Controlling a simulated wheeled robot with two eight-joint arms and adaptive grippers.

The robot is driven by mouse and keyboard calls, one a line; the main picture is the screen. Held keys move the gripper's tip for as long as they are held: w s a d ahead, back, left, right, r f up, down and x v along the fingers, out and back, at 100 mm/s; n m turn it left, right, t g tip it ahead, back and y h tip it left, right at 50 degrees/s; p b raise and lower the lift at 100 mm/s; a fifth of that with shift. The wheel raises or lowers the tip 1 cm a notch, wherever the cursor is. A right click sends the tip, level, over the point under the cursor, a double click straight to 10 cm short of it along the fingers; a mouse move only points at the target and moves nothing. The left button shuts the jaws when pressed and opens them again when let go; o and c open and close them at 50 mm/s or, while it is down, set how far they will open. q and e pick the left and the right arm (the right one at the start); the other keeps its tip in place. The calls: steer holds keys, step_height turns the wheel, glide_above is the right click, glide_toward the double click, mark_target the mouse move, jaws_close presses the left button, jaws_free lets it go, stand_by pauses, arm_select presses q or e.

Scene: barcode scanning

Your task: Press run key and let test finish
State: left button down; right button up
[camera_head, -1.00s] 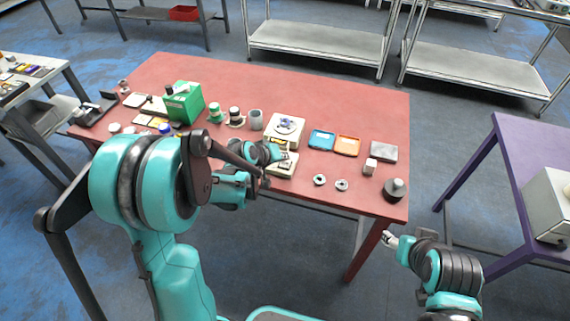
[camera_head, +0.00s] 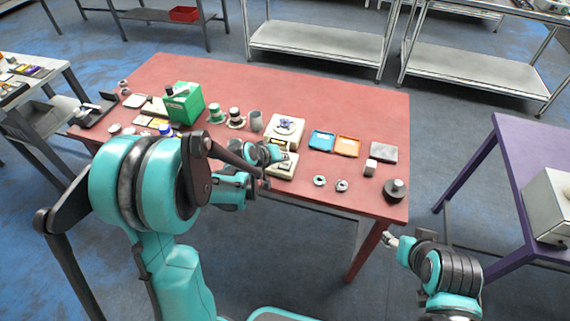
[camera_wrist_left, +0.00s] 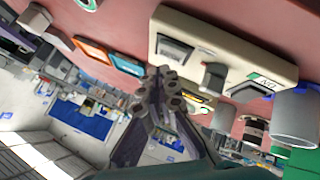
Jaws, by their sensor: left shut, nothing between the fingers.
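In the left wrist view, a pale housing (camera_wrist_left: 212,40) has a dark window, a grey raised block (camera_wrist_left: 213,76) and a green label (camera_wrist_left: 267,82) that seems to read RUN, upside down. My left gripper (camera_head: 284,153) is over the front part of the instrument. Its fingertips (camera_wrist_left: 166,98) are together and empty, close to the housing; contact cannot be told. My right gripper (camera_head: 388,240) hangs off the table's front right corner, its jaws too small to judge.
Two small round pieces lie right of the instrument; the left one (camera_head: 319,181) shows green, the right one (camera_head: 342,185) is dark with white. A blue tray (camera_head: 322,140), an orange tray (camera_head: 347,146), a green box (camera_head: 185,103) and a dark weight (camera_head: 396,190) are on the table.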

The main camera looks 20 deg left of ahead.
mark_target(284, 165)
arm_select(q)
steer(key=shift+f, duration=0.1)
steer(key=shift+f+b, duration=0.35)
steer(key=shift+b, duration=0.05)
steer(key=shift+f+b, duration=0.4)
steer(key=shift+b, duration=0.05)
stand_by(0.5)
steer(key=shift+r, duration=0.15)
steer(key=shift+r+p, duration=0.65)
steer(key=shift+r, duration=0.15)
step_height(284, 165, up, 5)
steer(key=p, duration=0.4)
stand_by(0.4)
